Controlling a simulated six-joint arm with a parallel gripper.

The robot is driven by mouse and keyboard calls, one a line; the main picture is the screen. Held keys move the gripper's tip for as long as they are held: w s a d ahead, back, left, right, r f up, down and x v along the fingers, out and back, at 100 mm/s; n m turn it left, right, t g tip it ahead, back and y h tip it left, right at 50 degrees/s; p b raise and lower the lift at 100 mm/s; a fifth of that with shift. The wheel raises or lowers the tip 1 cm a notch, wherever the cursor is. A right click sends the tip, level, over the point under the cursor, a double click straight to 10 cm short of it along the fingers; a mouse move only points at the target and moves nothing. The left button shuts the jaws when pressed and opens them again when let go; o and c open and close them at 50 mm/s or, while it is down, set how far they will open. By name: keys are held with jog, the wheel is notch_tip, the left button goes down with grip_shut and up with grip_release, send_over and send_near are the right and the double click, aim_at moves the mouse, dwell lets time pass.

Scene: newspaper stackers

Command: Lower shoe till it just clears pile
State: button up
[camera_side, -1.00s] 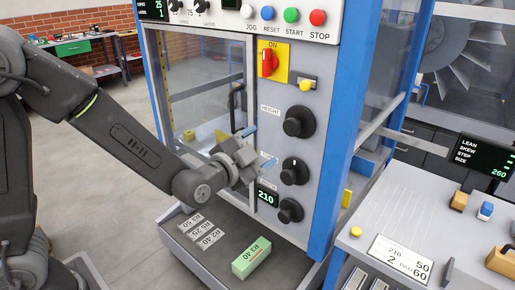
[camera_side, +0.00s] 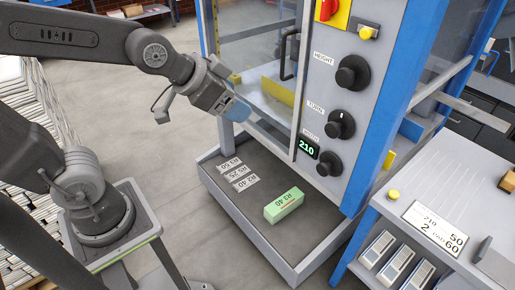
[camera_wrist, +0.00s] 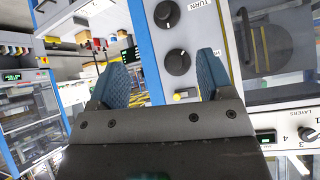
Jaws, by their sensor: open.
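The black HEIGHT knob (camera_side: 352,76) is the uppermost of three knobs on the grey panel in the side view. The TURN knob (camera_side: 340,124) is below it, and the lowest knob (camera_side: 329,163) sits by a green display reading 210. My gripper (camera_side: 236,108) is left of the panel, in front of the glass, apart from every knob. In the wrist view my gripper (camera_wrist: 160,78) has its two blue fingers wide apart with nothing held. Beyond them show one knob (camera_wrist: 167,14) near the TURN label and another knob (camera_wrist: 177,62). I cannot make out the shoe or a pile.
A blue post (camera_side: 398,105) stands right of the panel. A side table (camera_side: 430,180) is at right. Open floor lies left of the tray.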

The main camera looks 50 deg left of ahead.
jog(key=s+a+n+g+y, duration=0.1)
jog(key=s+a+n+g, duration=0.1)
jog(key=s, duration=0.7)
jog(key=shift+s+a+f+n+g, duration=0.15)
jog(key=shift+a+f+n+g, duration=0.15)
jog(key=shift+n+g, duration=0.3)
jog(key=t, duration=1.2)
send_near(342, 79)
jog(key=w, duration=1.1)
jog(key=shift+w+f, duration=0.1)
jog(key=shift+f, duration=0.05)
jog(key=c, duration=0.9)
jog(key=shift+m, duration=0.4)
